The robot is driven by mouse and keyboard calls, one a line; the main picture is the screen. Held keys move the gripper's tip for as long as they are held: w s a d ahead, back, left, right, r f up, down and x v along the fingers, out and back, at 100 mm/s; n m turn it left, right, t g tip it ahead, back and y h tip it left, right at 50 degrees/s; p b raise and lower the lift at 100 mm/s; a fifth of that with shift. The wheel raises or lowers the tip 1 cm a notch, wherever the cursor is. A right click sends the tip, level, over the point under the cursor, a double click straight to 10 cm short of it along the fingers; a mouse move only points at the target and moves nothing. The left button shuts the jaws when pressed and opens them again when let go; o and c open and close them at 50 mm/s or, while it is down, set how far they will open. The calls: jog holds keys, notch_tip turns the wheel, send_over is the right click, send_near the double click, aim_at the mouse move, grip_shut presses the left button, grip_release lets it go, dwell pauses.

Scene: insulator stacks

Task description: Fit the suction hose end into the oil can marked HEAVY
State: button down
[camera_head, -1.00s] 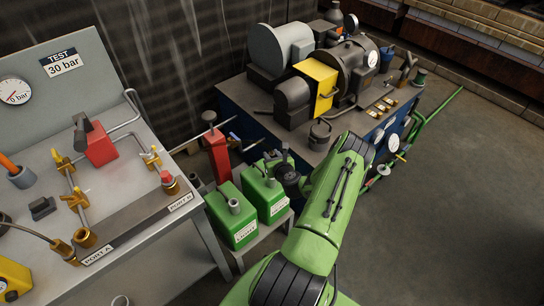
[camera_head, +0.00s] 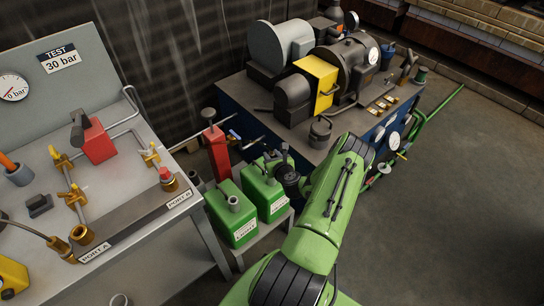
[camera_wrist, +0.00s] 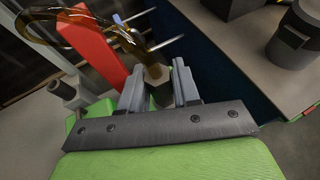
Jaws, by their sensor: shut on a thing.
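My gripper (camera_wrist: 158,88) is shut on a brass-coloured hose end (camera_wrist: 157,74), seen between its two grey fingers in the wrist view. A clear amber hose (camera_wrist: 62,14) loops away from it at the upper left. In the head view, green oil cans stand on a low stand: a left can (camera_head: 232,222) and a right can (camera_head: 270,205). Each has a white label too small to read surely, so I cannot tell which is HEAVY. My dark wrist is just behind and right of the right can, covering part of that area. The hose end's contact with any can is hidden.
A red post (camera_head: 217,152) rises close behind the cans. The steel test bench (camera_head: 150,235) with brass fittings is at the left. A blue pump unit (camera_head: 240,95) with motors stands behind and right. The floor at the right (camera_head: 455,200) is clear.

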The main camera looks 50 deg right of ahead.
jog(key=shift+f+b, duration=2.1)
jog(key=shift+f, duration=0.7)
jog(key=c, duration=0.7)
grip_release()
jog(key=shift+c, duration=0.2)
jog(key=shift+s+r, duration=0.1)
jog(key=p+v, duration=0.4)
jog(key=v, duration=1.1)
jog(key=shift+s+a, duration=0.2)
jog(key=shift+a, duration=0.05)
jog(key=shift+r, duration=0.1)
